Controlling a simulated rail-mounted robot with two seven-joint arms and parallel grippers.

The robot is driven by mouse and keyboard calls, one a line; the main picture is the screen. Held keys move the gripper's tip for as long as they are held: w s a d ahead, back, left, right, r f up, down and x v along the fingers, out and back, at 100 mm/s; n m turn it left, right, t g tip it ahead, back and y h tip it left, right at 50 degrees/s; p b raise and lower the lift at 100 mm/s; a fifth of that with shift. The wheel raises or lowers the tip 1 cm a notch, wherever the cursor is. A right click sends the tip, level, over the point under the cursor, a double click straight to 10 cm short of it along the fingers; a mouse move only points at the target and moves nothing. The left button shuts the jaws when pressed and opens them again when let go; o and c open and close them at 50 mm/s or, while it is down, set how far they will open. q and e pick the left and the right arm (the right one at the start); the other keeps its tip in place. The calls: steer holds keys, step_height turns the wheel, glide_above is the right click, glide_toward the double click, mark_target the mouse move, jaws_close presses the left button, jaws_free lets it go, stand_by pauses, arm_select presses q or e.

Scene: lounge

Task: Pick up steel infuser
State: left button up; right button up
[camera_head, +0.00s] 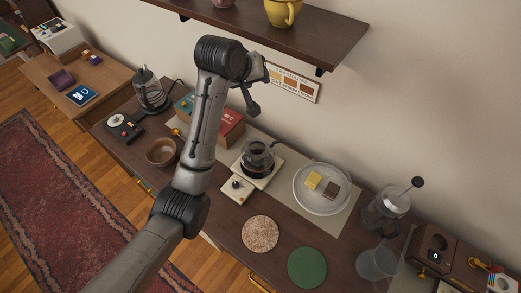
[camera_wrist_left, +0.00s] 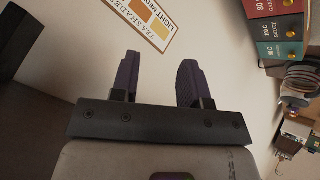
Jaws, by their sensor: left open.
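I cannot make out a steel infuser for certain in either view; part of the counter is hidden behind my left arm. My left gripper (camera_wrist_left: 158,68) is open and empty in the left wrist view, with its two dark purple fingers apart in front of the pale wall. In the head view the arm rises over the counter and its end is near the wall, left of the tea shade card (camera_head: 292,83). My right gripper is in neither view.
The dark counter (camera_head: 225,215) holds a brown bowl (camera_head: 161,151), a glass pot (camera_head: 258,157), a clear plate (camera_head: 320,207) and a French press (camera_head: 385,210). Tea boxes (camera_wrist_left: 276,28) stand near the gripper. A shelf (camera_head: 300,36) with a yellow mug (camera_head: 282,12) overhangs.

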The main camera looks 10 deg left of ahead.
arm_select(q)
step_height(320, 180, down, 9)
steer(key=d+n+g, duration=0.1)
steer(key=n+g, duration=0.3)
steer(key=n, duration=0.1)
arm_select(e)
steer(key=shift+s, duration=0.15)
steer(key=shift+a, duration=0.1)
arm_select(q)
steer(key=n+g, duration=0.2)
steer(key=n, duration=1.2)
glide_toward(276, 141)
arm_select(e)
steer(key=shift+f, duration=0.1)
arm_select(q)
steer(key=shift+h, duration=0.5)
steer(key=x, duration=0.3)
steer(key=b+x, duration=0.1)
steer(key=shift+s+a+f, duration=0.15)
steer(key=shift+a+f, duration=0.05)
steer(key=shift+f, duration=0.35)
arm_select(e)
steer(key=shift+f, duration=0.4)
arm_select(q)
steer(key=shift+b+x, duration=0.4)
steer(key=shift+x, duration=2.25)
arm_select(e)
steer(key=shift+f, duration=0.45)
